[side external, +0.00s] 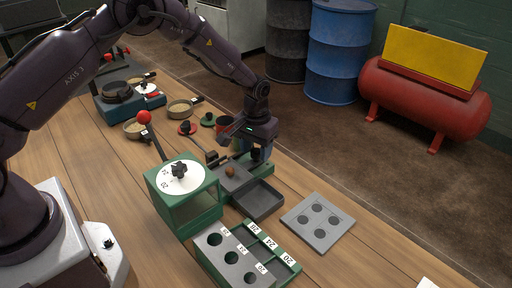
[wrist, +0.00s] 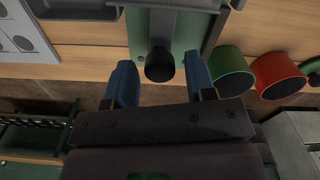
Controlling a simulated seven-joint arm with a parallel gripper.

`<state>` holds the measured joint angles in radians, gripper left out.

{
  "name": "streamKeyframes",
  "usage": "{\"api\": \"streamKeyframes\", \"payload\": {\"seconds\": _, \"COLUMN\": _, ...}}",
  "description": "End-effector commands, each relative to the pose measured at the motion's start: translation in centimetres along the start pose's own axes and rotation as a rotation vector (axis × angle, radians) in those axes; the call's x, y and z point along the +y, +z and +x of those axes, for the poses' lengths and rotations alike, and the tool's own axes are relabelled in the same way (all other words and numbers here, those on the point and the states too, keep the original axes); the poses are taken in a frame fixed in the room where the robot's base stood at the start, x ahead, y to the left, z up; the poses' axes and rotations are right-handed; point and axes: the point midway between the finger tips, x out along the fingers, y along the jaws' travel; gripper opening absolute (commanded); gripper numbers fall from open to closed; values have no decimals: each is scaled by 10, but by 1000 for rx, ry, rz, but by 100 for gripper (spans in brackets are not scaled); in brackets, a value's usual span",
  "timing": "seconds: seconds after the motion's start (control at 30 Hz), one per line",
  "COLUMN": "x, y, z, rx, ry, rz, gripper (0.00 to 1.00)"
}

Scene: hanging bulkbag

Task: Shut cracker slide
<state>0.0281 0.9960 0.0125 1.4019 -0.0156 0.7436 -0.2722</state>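The cracker is a low green base with a grey plate (side external: 233,176), and a small brown nut (side external: 230,171) lies on the plate. In the wrist view a black round knob (wrist: 159,66) stands at the end of the cracker's green bed (wrist: 184,28). My gripper (side external: 259,155) is at the far end of the cracker, low over it. Its two blue fingers show in the wrist view (wrist: 160,72), open on either side of the knob with a visible gap on each side. My gripper hides part of the slide in the side view.
A dark open tray (side external: 262,200) adjoins the cracker's front. A grey plate with holes (side external: 318,221) lies to its right. A green box with a dial (side external: 185,195) and a green sizing block (side external: 243,255) stand nearby. Green (wrist: 230,72) and red (wrist: 277,72) cups are close beside my gripper.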

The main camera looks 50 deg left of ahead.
Motion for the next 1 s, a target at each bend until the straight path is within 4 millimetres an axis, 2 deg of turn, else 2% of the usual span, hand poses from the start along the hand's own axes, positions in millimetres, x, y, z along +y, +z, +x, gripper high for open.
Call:
{"api": "streamKeyframes", "payload": {"seconds": 0.03, "x": 0, "y": 0, "z": 0, "rx": 0, "ry": 0, "rz": 0, "gripper": 38}}
{"api": "streamKeyframes", "payload": {"seconds": 0.2, "x": 0, "y": 0, "z": 0, "rx": 0, "ry": 0, "rz": 0, "gripper": 0}}
{"api": "streamKeyframes", "payload": {"seconds": 0.43, "x": -2, "y": 8, "z": -1, "rx": -1, "ry": -1, "rz": 0, "gripper": 0}}
{"api": "streamKeyframes", "payload": {"seconds": 0.8, "x": -17, "y": 65, "z": -1, "rx": -1, "ry": 0, "rz": 0, "gripper": 0}}
{"api": "streamKeyframes", "payload": {"seconds": 1.0, "x": -20, "y": 77, "z": -1, "rx": 0, "ry": 0, "rz": 0, "gripper": 0}}
